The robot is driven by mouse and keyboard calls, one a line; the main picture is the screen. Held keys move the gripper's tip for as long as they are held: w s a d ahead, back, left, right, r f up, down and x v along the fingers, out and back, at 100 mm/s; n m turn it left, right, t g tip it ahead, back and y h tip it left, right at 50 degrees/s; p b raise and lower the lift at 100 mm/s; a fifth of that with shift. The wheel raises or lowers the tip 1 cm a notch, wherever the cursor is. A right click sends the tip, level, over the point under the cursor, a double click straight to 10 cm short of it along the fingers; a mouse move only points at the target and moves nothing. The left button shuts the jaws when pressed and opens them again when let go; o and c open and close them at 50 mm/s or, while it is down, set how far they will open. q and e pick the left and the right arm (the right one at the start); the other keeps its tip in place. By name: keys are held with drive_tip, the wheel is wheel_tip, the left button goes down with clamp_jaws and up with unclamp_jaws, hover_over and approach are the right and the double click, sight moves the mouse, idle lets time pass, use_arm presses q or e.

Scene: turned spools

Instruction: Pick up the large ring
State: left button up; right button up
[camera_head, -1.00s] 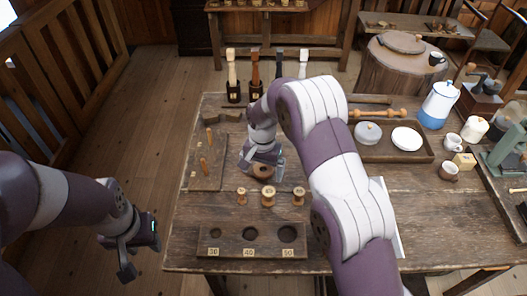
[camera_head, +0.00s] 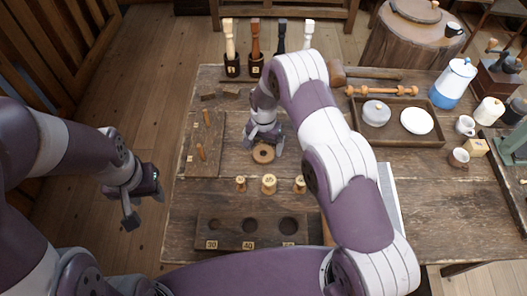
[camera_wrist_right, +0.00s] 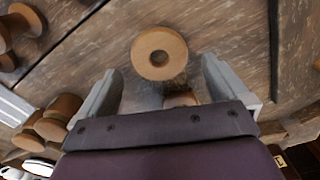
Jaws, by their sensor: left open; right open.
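A light brown wooden ring (camera_head: 254,155) with a round hole lies flat on the table, behind the row of small spools. It shows in the right wrist view (camera_wrist_right: 176,48) just beyond the fingertips. My right gripper (camera_head: 264,139) is just behind the ring in the head view. In the right wrist view its two fingers (camera_wrist_right: 160,80) stand apart with the ring ahead of them, not gripped. Another brown wooden piece (camera_wrist_right: 182,99) shows partly between the fingers; I cannot tell what it is. My left gripper (camera_head: 146,202) is open and empty, left of the table.
Several small spools (camera_head: 269,184) stand in front of the ring. A block with holes (camera_head: 222,226) marked 30, 40 and 50 lies nearer. A board with two pegs (camera_head: 190,165) lies left. A tray (camera_head: 443,143) with a lidded pot and white dish is at right.

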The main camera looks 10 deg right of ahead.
sight(264, 156)
use_arm(q)
drive_tip(key=shift+s+r, duration=0.1)
drive_tip(key=shift+r, duration=0.4)
use_arm(e)
drive_tip(key=shift+s+f, duration=0.1)
drive_tip(key=shift+f, duration=1.5)
drive_tip(key=c, duration=1)
drive_tip(key=shift+c, duration=0.2)
drive_tip(key=shift+r, duration=0.35)
drive_tip(key=r, duration=0.2)
drive_tip(key=s+d+r+b, duration=0.1)
drive_tip(key=r, duration=0.1)
use_arm(q)
wheel_tip(264, 156, down, 3)
drive_tip(key=shift+r+b, duration=0.2)
drive_tip(key=shift+b, duration=0.45)
use_arm(e)
drive_tip(key=s+d+r, duration=0.6)
drive_tip(key=s+d, duration=0.1)
drive_tip(key=shift+s+r, duration=0.15)
drive_tip(key=shift+s, duration=0.05)
drive_tip(key=shift+d, duration=0.1)
